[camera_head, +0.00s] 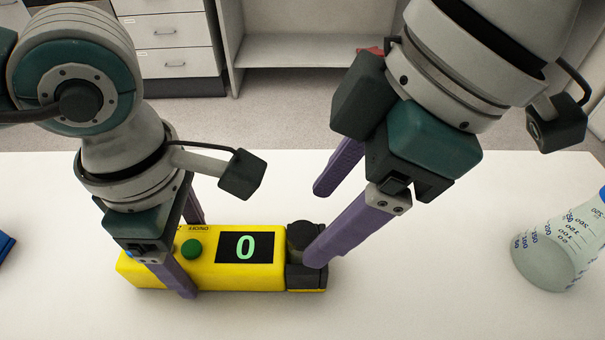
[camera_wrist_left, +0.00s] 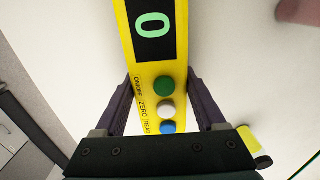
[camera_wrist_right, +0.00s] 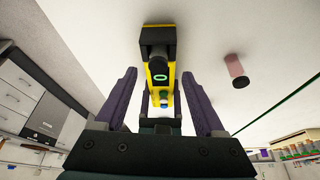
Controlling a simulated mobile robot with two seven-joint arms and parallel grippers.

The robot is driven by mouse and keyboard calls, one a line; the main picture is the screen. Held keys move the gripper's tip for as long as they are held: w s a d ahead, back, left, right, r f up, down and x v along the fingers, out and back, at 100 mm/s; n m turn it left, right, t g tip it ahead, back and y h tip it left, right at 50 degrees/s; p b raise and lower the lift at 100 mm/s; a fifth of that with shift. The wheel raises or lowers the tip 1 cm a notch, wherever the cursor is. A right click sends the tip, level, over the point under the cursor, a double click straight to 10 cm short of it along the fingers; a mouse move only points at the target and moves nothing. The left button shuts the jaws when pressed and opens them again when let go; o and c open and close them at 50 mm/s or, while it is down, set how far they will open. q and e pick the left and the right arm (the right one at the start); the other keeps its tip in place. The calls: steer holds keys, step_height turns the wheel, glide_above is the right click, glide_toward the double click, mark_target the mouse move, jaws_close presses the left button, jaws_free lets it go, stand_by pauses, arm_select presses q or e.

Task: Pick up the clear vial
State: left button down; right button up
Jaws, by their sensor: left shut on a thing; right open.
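I cannot make out a clear vial in any view. A yellow meter (camera_head: 270,278) lies on the white table, with a black display reading 0 and a green button (camera_head: 191,249). The left wrist view shows the meter (camera_wrist_left: 122,20) between the fingers, with green, white and blue buttons. My left gripper (camera_head: 190,258) is shut on the meter's body. The meter's black right end (camera_head: 306,277) has a round black top. My right gripper (camera_head: 318,224) is open and empty, one fingertip overlapping that end in the head view; contact is unclear.
A flask (camera_head: 548,250) with blue markings stands on the table at right. A blue object (camera_head: 5,246) is at the left edge. A reddish cylinder (camera_wrist_right: 236,70) lies apart from the meter in the right wrist view. A yellow-green item (camera_wrist_left: 248,138) shows in the left wrist view.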

mark_target(304, 233)
steer(key=x, duration=0.4)
steer(key=shift+w, duration=0.15)
jaws_close()
stand_by(0.4)
